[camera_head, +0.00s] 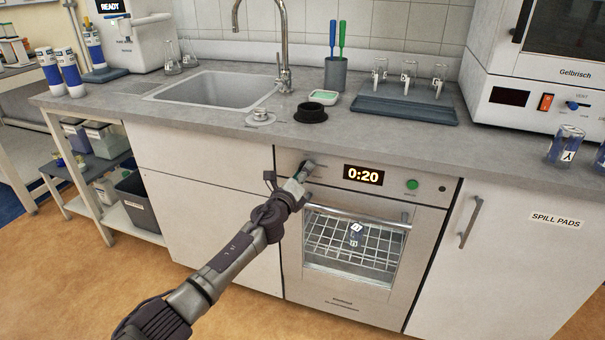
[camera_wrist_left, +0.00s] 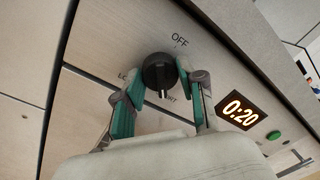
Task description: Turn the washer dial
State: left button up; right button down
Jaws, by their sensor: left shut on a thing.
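The washer dial (camera_wrist_left: 158,68) is a round black knob on the washer's front panel, under the word OFF. Its light pointer line points down, away from OFF, in the left wrist view. My left gripper (camera_head: 302,172) reaches the panel's left end, and its fingers stand on either side of the dial in the left wrist view (camera_wrist_left: 161,76), shut on it. In the head view the gripper mostly hides the dial. The washer (camera_head: 340,302) has a display (camera_head: 363,174) reading 0:20 and a green button (camera_head: 412,184). My right gripper is out of view.
The washer's glass door with a bar handle (camera_head: 357,216) is closed; a rack and a labelled vessel (camera_head: 355,236) show inside. The counter (camera_head: 220,121) overhangs the panel. A black ring-shaped item (camera_head: 311,113) stands on it above the dial. The floor in front is clear.

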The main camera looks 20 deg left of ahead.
pick_arm(q)
jog(key=o, duration=1.1)
jog(key=shift+f, duration=0.1)
jog(key=shift+o, duration=0.2)
jog(key=s+a, duration=0.1)
jog(key=s, duration=1.1)
jog(key=shift+f, duration=0.25)
